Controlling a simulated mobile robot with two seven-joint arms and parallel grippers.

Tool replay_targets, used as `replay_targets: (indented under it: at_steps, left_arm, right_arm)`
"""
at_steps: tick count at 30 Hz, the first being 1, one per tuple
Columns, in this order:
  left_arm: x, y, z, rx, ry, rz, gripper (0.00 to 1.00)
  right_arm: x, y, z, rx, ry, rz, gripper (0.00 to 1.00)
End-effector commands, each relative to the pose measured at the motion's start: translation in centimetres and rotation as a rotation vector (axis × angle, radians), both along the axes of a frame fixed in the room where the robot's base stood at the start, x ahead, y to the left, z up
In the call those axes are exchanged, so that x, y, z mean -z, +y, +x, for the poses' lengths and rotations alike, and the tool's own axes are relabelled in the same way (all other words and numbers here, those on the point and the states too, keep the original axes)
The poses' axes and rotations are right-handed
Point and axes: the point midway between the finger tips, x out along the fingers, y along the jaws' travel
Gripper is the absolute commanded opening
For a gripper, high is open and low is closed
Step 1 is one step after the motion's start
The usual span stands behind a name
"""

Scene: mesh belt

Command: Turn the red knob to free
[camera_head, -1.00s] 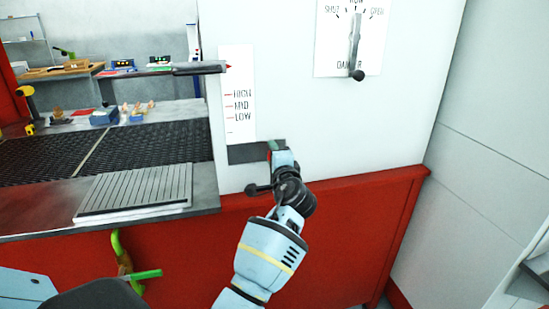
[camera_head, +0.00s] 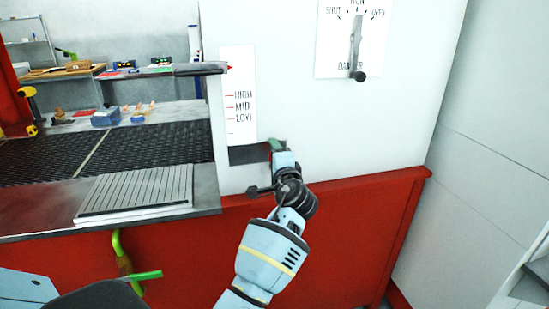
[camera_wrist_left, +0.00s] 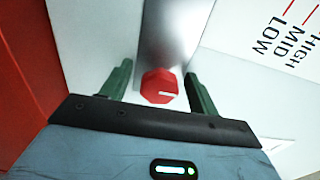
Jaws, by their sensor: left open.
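The red knob (camera_wrist_left: 160,86) is a faceted knob with a white pointer line, set at the end of a grey metal strip in the left wrist view. The line points roughly right in that view. My left gripper (camera_wrist_left: 160,90) is open, with one green finger on each side of the knob. Small gaps show between the fingers and the knob, and it is not gripped. My right gripper is not in view.
A HIGH, MID, LOW scale (camera_head: 238,95) is on the white panel above the gripper. A damper dial with a black-tipped lever (camera_head: 357,50) is at upper right. A dark mesh belt (camera_head: 140,140) and a ribbed plate (camera_head: 135,192) lie to the left. A red ledge (camera_head: 370,186) runs below.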

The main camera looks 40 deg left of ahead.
Motion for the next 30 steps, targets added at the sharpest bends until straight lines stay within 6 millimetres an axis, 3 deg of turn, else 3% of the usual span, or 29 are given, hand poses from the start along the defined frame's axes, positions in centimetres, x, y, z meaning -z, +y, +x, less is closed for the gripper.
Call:
replay_targets:
  at_steps: [18,30]
  left_arm:
    - [0.1,-5.6,-4.7,0.001,0.0,-0.001,0.61]
    - [0.0,-6.0,-5.1,0.0,0.0,0.0,0.61]
  right_arm:
    - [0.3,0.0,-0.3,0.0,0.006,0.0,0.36]
    - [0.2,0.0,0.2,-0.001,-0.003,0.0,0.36]
